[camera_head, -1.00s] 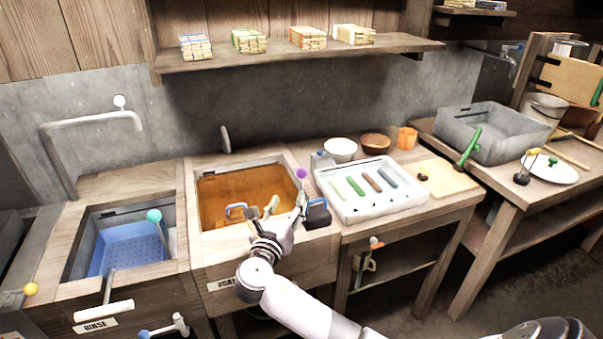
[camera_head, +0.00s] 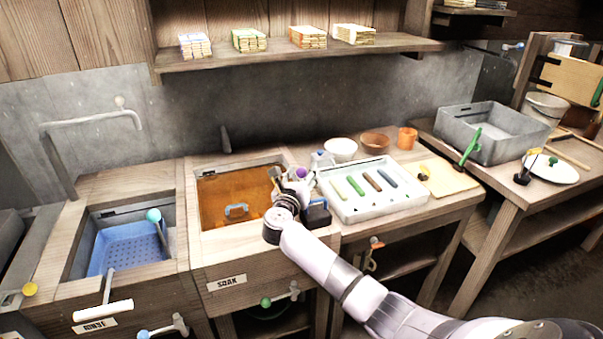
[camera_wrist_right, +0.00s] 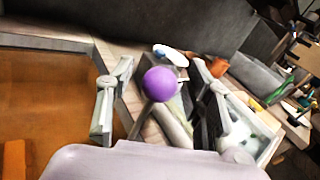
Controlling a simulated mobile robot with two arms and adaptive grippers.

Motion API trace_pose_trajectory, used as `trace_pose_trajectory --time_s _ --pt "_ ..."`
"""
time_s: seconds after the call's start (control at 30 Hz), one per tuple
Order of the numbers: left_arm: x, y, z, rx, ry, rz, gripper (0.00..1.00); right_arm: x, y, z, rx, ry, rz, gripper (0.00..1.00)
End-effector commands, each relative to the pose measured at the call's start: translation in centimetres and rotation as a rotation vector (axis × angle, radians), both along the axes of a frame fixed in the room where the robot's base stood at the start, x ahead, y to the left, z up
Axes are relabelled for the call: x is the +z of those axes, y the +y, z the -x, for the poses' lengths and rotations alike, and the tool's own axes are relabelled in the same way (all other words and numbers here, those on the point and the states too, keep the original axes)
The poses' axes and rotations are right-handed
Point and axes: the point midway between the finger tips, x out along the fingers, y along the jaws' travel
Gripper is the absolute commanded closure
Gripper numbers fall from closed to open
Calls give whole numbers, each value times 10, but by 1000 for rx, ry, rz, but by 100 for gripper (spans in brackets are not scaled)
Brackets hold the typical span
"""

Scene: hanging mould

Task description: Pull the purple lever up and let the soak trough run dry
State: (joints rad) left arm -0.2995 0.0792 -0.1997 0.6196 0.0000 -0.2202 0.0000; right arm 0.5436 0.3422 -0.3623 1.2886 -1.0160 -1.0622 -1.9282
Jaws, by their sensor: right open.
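The soak trough (camera_head: 222,205) holds brown liquid and has a "SOAK" label (camera_head: 226,282) on its front. The purple ball (camera_head: 301,173) of the lever stands at the trough's right rim. In the right wrist view the ball (camera_wrist_right: 159,84) and its pale shaft (camera_wrist_right: 170,124) show between the two open fingers. My right gripper (camera_wrist_right: 163,95) is open around the knob, with a gap on both sides. In the head view my right gripper (camera_head: 289,184) covers the lever's lower part. My left gripper is not in view.
The rinse basin (camera_head: 82,240) with a blue perforated insert is at the left. A pale tray (camera_head: 345,208) with coloured sticks lies just right of the lever. A dark blue block (camera_head: 317,214) sits beside the gripper. A shelf (camera_head: 280,58) runs above.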

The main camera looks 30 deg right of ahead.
Motion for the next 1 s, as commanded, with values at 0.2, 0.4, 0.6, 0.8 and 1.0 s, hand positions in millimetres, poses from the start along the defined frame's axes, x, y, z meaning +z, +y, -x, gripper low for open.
trace_pose_trajectory --time_s 0.2,0.4,0.6,0.8,1.0 --pt "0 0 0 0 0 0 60 0 0 0 0 0 0 59" --pt "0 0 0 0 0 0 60 0 0 0 0 0 0 72" --pt "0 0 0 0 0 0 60 0 0 0 0 0 0 85" --pt "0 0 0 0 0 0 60 0 1 0 0 0 0 99" --pt "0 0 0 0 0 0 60 0 1 0 0 0 -1 100"
